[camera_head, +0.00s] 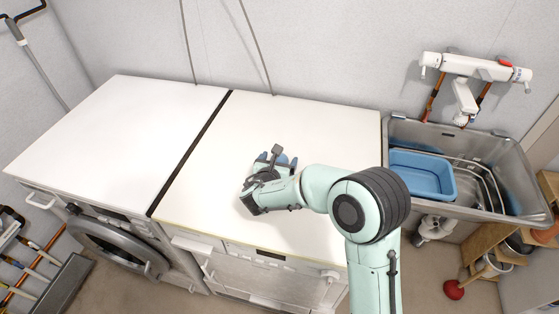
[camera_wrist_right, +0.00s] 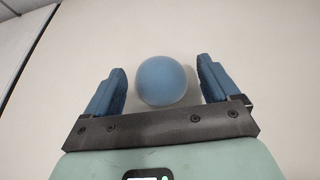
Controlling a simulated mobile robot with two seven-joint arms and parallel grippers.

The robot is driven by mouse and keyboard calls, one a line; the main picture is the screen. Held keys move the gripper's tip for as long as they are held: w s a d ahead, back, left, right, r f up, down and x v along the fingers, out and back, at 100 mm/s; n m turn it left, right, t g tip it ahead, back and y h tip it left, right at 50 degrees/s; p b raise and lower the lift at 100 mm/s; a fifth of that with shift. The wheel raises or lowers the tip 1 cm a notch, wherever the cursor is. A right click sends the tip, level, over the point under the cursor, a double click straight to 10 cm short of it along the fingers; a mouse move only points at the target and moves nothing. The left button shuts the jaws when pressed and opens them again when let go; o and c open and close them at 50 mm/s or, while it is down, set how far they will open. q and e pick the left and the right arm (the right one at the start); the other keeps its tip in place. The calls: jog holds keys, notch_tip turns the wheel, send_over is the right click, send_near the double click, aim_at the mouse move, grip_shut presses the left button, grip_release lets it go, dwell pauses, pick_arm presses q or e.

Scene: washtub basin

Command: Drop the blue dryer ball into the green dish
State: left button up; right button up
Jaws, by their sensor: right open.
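The blue dryer ball (camera_wrist_right: 161,81) rests on the white top in the right wrist view. It lies between the two blue fingers of my right gripper (camera_wrist_right: 161,72), with a gap on either side. The gripper is open and holds nothing. In the head view my right gripper (camera_head: 277,159) is low over the white top of the right-hand machine, and I cannot clearly make out the ball there. No green dish shows in either view. My left gripper is not in view.
The white machine tops (camera_head: 110,135) are otherwise bare, with a dark gap (camera_head: 190,150) between them. A metal sink (camera_head: 478,212) at the right holds a blue tub (camera_head: 422,176) and a wire rack. A white tap (camera_head: 476,70) is on the wall above.

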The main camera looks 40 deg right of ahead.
jog(key=shift+w+d+f, duration=0.25)
jog(key=shift+w+d, duration=0.1)
jog(key=shift+d, duration=0.1)
jog(key=c, duration=1.2)
jog(key=shift+o, duration=0.2)
jog(key=shift+r, duration=0.15)
